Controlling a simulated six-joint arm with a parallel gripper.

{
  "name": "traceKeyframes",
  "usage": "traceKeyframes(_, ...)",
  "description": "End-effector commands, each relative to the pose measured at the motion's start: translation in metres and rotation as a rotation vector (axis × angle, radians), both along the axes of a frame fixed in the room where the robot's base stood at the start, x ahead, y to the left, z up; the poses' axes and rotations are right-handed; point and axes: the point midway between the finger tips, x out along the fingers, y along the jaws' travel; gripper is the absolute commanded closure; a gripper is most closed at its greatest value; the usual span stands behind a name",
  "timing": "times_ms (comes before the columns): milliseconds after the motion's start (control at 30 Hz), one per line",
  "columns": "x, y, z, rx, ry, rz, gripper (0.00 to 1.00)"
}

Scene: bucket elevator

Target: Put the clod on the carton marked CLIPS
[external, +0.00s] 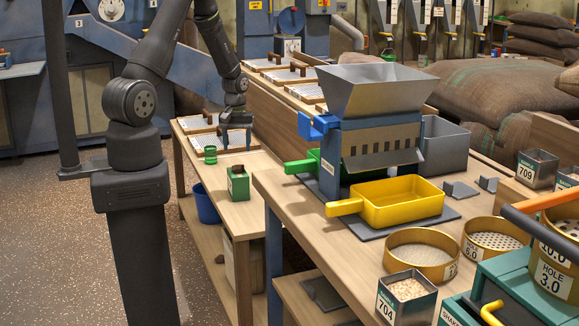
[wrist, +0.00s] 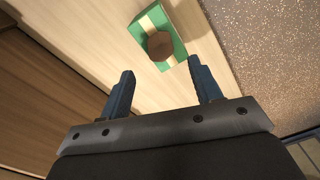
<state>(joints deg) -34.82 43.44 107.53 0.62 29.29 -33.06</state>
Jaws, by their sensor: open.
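A brown, faceted clod (wrist: 159,46) rests on top of a green carton (wrist: 180,17) with a pale band in the wrist view. In the external view the clod (external: 238,169) sits on the carton (external: 239,188) near the front of the lower wooden bench. I cannot read any marking on the carton. My gripper (external: 236,143) is open and empty, above the bench and farther back than the carton. In the wrist view my fingertips (wrist: 161,68) are apart, with the clod beyond them and nothing between them.
A small green item (external: 210,155) lies on the bench left of my gripper, by the white trays (external: 207,139). A blue bucket (external: 206,205) stands below. The higher bench at right holds a hopper (external: 371,88) and a yellow tray (external: 400,202).

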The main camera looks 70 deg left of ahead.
Motion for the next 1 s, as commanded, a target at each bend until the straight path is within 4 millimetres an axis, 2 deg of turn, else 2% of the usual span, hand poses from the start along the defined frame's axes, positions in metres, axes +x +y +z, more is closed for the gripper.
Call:
traceKeyframes(33,0.001,0.001,0.010,0.003,-0.003,0.000,0.42)
traceKeyframes(200,0.001,0.000,0.034,0.001,-0.003,0.000,0.42)
traceKeyframes(400,0.001,0.000,0.049,0.001,-0.001,0.000,0.42)
traceKeyframes(800,0.000,0.000,0.051,0.000,0.000,0.000,0.42)
traceKeyframes(1000,0.000,0.000,0.039,-0.002,0.003,0.000,0.42)
